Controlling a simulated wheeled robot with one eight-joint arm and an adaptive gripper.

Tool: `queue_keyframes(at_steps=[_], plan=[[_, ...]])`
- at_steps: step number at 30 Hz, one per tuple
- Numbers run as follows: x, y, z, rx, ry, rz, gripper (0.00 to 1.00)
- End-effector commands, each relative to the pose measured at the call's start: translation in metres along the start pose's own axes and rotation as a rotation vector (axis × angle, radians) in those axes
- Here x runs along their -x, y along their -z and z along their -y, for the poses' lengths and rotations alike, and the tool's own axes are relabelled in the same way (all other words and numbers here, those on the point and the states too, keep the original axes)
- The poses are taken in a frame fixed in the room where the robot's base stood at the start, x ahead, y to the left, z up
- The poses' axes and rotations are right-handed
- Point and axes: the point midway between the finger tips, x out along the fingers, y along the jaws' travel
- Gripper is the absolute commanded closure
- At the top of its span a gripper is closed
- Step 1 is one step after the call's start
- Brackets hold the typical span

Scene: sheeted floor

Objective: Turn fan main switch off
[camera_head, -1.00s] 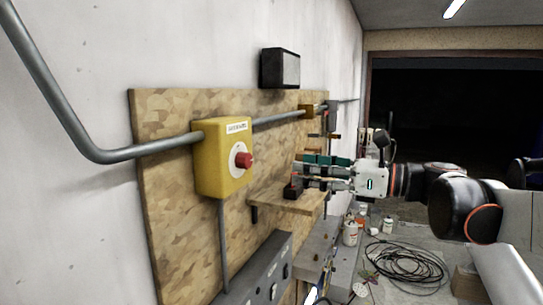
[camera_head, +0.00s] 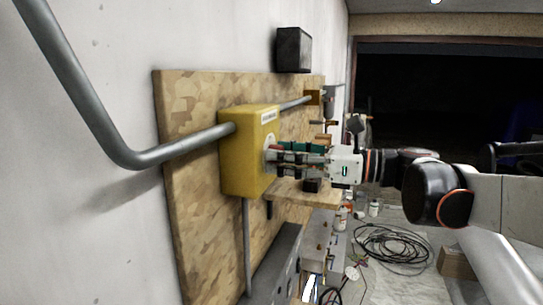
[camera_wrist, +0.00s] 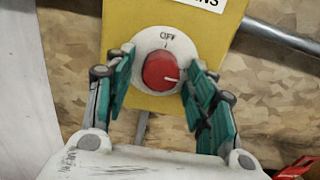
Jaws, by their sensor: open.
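The main switch is a yellow box (camera_head: 240,165) on the wooden board, with a pipe running into it. In the wrist view its red round knob (camera_wrist: 161,70) sits on a white disc (camera_wrist: 139,47) marked OFF at the top. A white line on the knob points to the right, away from the OFF mark. My gripper (camera_wrist: 158,84) is open, with one green-padded finger on each side of the knob. I cannot tell whether the fingers touch it. In the head view my gripper (camera_head: 277,160) is at the front of the box and hides the knob.
The wooden board (camera_head: 190,200) is fixed to the white wall, with a dark box (camera_head: 294,50) above it. A small shelf (camera_head: 300,193) is below my gripper. Black cable (camera_head: 392,247) and a cardboard box (camera_head: 457,262) lie at the lower right.

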Motion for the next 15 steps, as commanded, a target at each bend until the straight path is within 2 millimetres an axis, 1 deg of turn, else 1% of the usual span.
queue_keyframes(at_steps=[5,6,8,9,11,15], plan=[[0.0001,0.0000,0.0000,0.000,0.000,0.000,0.49],[0.0001,0.0000,0.0000,0.000,0.000,0.000,0.58],[0.0001,0.0000,0.0000,0.000,0.000,0.000,0.72],[0.0001,0.0000,0.0000,0.000,0.000,0.000,0.81],[0.0000,0.0000,0.0000,0.000,0.000,0.000,0.94],[0.0000,0.0000,0.0001,0.000,0.000,0.000,0.93]])
